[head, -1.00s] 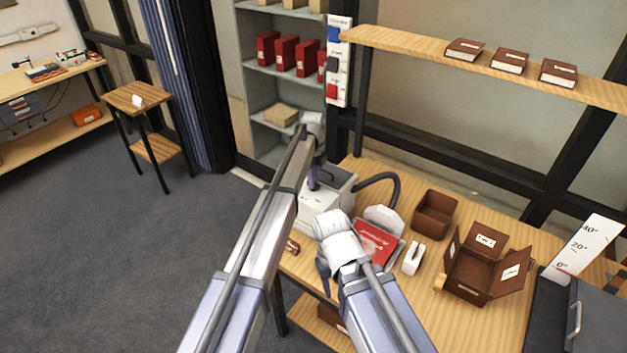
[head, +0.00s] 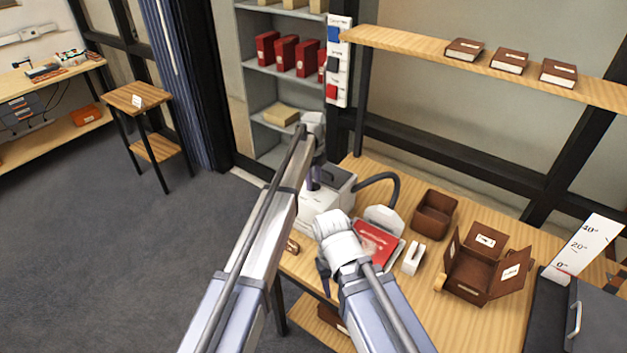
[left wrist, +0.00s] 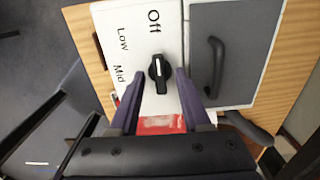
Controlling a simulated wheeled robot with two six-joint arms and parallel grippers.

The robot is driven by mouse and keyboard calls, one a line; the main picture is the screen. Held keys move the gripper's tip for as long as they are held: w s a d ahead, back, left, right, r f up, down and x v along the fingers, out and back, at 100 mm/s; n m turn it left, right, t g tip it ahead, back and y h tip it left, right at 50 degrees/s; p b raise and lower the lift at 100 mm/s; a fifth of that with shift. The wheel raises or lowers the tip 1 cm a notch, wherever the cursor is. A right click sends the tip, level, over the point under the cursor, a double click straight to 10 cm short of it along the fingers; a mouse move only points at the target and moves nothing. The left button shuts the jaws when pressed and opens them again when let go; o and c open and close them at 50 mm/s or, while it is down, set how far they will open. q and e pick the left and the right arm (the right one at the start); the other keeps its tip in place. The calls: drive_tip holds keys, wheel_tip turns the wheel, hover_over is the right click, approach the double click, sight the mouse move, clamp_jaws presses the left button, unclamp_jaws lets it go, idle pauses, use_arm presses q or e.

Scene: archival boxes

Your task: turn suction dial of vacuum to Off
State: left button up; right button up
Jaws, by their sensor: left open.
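The vacuum is a white box (head: 318,218) with a grey lid on the wooden table in the head view, partly hidden by my left arm. The left wrist view shows its white panel with Off, Low and Mid labels. The black suction dial (left wrist: 160,73) has a white line lying roughly towards Off (left wrist: 154,21). My left gripper (left wrist: 159,76) is open, its fingertips on either side of the dial; contact cannot be told. In the head view my left gripper (head: 313,182) points down over the vacuum. My right gripper (head: 323,284) hangs near the table's front edge, its opening unclear.
A black hose (head: 388,178) curves from the vacuum's right. A red book (head: 375,243), a white holder (head: 414,258), a brown box (head: 435,214) and an open brown box (head: 472,274) are to the right. Shelves stand behind.

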sight(314, 183)
use_arm(q)
wheel_tip(314, 183, up, 8)
drive_tip(key=p, duration=0.8)
drive_tip(key=shift+f, duration=0.1)
drive_tip(key=s+a+n, duration=0.6)
drive_tip(key=s+n, duration=0.2)
drive_tip(key=s, duration=0.3)
drive_tip(key=s+a+n, duration=0.5)
drive_tip(key=s+n, duration=0.4)
drive_tip(key=s, duration=0.2)
drive_tip(key=s+a+n, duration=0.6)
drive_tip(key=s+n, duration=0.2)
drive_tip(key=s, duration=0.4)
drive_tip(key=s+d+f+m+b, duration=0.1)
drive_tip(key=s+d+f+b, duration=0.1)
drive_tip(key=d+f+b, duration=0.2)
drive_tip(key=s+d+f+m+y+b, duration=0.1)
drive_tip(key=s+d+f+m+b, duration=0.1)
drive_tip(key=d+f+b, duration=0.3)
drive_tip(key=shift+s+d, duration=0.8)
